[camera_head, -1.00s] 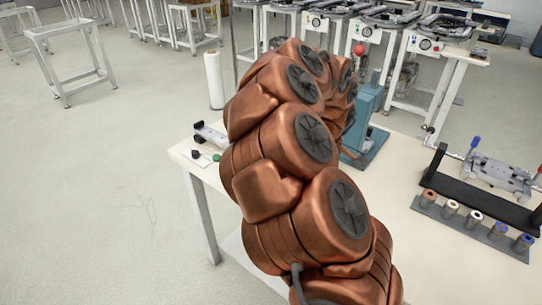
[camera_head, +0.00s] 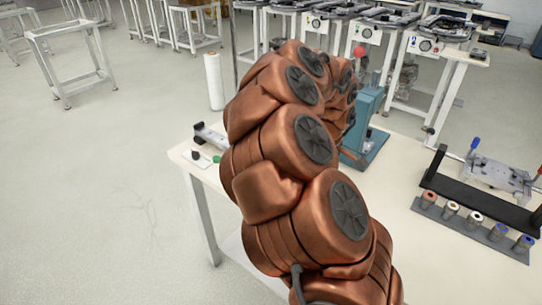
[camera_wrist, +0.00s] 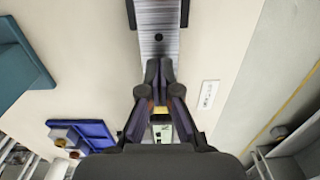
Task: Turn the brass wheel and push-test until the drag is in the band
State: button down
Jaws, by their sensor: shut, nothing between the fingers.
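In the wrist view my gripper (camera_wrist: 160,107) points at the bench top with its dark fingers together and nothing held. A small yellowish, brass-like patch (camera_wrist: 161,110) shows just beyond and between the fingers; I cannot tell whether it is the brass wheel or whether the fingers touch it. A grey ribbed metal rail (camera_wrist: 157,20) with a dark hole runs up from the fingertips. In the head view my copper arm covers the gripper and the work spot. No gauge reading or drag band is legible.
A blue tray (camera_wrist: 96,128) with small round pieces and a teal body (camera_wrist: 12,62) lie left in the wrist view; a white label (camera_wrist: 208,94) lies right. In the head view, a rack of several capped cylinders (camera_head: 472,231) and a metal fixture (camera_head: 497,176) stand right.

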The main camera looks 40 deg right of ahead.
jog(key=shift+w+a+p, duration=0.35)
jog(key=shift+w+a, duration=0.25)
jog(key=shift+w, duration=1.5)
jog(key=shift+w+a+p, duration=0.4)
jog(key=shift+w+a, duration=0.25)
jog(key=shift+w, duration=1.4)
jog(key=shift+w+a+p, duration=0.35)
jog(key=shift+w+a, duration=0.25)
jog(key=shift+w, duration=1.5)
jog(key=shift+s, duration=0.1)
jog(key=shift+s+d+r+b, duration=0.25)
jog(key=shift+s+r, duration=0.25)
jog(key=shift+s, duration=0.2)
jog(key=shift+s+d+r+b, duration=0.1)
jog(key=shift+s+d+r, duration=0.1)
jog(key=shift+s+r, duration=0.4)
jog(key=shift+f, duration=0.1)
jog(key=shift+r+p, duration=1.2)
jog(key=shift+r, duration=2.3)
